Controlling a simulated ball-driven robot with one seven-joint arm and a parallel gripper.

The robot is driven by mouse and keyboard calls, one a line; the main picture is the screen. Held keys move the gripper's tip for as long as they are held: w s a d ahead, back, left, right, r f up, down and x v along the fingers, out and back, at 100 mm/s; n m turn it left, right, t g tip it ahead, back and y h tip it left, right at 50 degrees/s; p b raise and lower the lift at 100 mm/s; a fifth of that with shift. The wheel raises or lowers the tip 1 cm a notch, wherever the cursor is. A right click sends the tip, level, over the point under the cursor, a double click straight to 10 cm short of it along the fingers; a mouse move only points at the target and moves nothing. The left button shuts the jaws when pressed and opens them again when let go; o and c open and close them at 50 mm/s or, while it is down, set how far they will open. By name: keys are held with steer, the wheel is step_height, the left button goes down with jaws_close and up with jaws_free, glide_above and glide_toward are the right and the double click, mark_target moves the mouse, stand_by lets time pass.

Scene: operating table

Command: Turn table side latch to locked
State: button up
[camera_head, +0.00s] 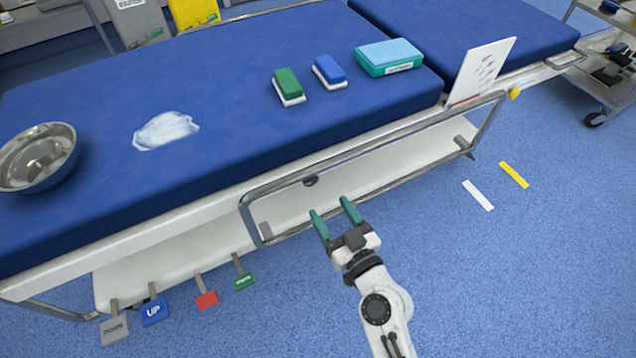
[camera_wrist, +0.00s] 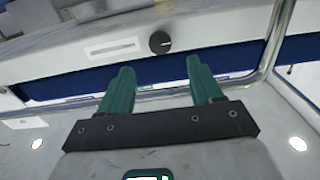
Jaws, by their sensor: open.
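A dark round knob, apparently the side latch (camera_head: 311,181), sits on the white side of the operating table, just below the top bar of the metal side rail. The same latch shows in the wrist view (camera_wrist: 159,42), with a pale mark on its face, beyond the fingertips and between them sideways. Its locked or unlocked setting cannot be read. My gripper (camera_head: 330,206) is in front of the side rail, a little below the knob in the head view. Its two green fingers (camera_wrist: 158,68) are apart with nothing between them, and they do not touch the latch.
The metal side rail (camera_head: 370,148) frames the latch. Several labelled pedals, including a red one (camera_head: 207,299), hang at lower left. A metal bowl (camera_head: 38,158), green brush (camera_head: 287,84), blue brush (camera_head: 328,71) and teal box (camera_head: 389,58) rest on the blue tabletop.

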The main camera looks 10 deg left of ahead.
mark_target(312, 181)
steer(key=x, duration=0.8)
steer(key=shift+w+a+p, duration=0.25)
steer(key=shift+w+p, duration=0.05)
steer(key=c, duration=1.1)
